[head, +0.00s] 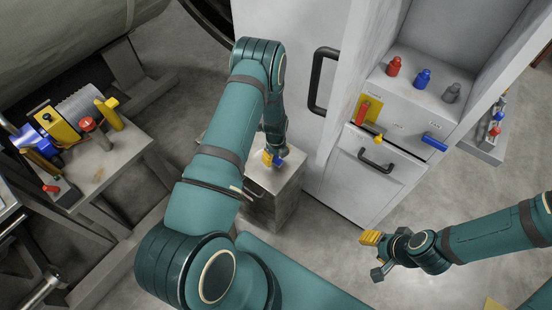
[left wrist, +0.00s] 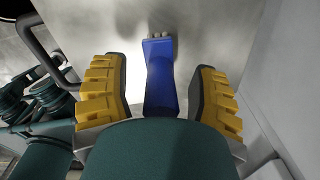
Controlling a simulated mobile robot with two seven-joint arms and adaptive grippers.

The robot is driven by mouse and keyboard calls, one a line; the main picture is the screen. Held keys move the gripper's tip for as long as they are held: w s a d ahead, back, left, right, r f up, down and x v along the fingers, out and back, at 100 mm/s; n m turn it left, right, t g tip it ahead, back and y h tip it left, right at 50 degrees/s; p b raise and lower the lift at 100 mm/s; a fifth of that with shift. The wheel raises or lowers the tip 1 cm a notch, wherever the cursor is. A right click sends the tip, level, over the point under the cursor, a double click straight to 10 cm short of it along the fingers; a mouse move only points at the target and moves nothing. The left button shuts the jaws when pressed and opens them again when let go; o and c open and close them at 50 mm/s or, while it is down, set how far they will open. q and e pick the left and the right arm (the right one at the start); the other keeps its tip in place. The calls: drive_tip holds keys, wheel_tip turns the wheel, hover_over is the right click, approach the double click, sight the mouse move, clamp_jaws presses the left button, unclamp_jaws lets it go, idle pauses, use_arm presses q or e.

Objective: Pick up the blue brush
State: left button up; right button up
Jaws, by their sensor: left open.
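The blue brush (left wrist: 159,82) lies on the pale top of a small cabinet. In the left wrist view it sits between the two yellow-padded fingers of my left gripper (left wrist: 161,68), with visible gaps on both sides. Its grey bristle end points away from me, and its near end is hidden behind my gripper body. In the head view my left gripper (head: 271,158) is open just over the cabinet, with a bit of the blue brush (head: 279,161) showing beside it. My right gripper (head: 375,255) is empty at the lower right, away from the brush.
The small cabinet (head: 287,185) stands against a tall white cabinet (head: 285,60) with a black handle. A white panel unit (head: 420,95) with coloured knobs is to the right. A cluttered workbench (head: 125,150) is at the left. Open floor lies between the panel unit and my right arm.

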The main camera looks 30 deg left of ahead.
use_arm(q)
clamp_jaws()
drive_tip(key=shift+r, duration=0.1)
